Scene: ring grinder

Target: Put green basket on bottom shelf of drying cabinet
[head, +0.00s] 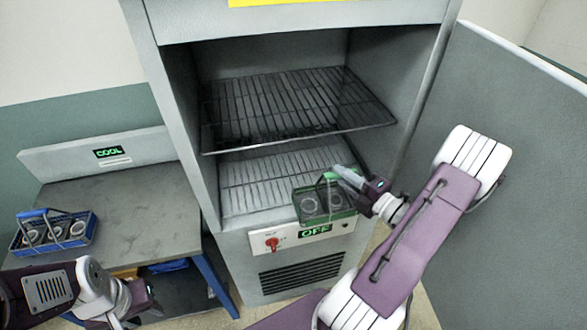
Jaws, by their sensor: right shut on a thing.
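The green basket (312,208) holds round metal rings and hangs at the front right of the bottom shelf (258,188) of the drying cabinet (185,150). My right gripper (335,178) is shut on the basket at its handle. Whether the basket touches the shelf I cannot tell. The cabinet door (505,170) is swung open to the right. My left gripper (128,318) is at the lower left, partly cut off by the picture edge, and its fingers do not show clearly.
A wire upper shelf (290,105) is above the basket. A red knob (272,244) and an "OFF" display (315,232) are below the opening. A blue basket (55,235) with rings stands on the grey table (140,215) at left, by a "COOL" sign (109,152). The bottom shelf's left and middle are clear.

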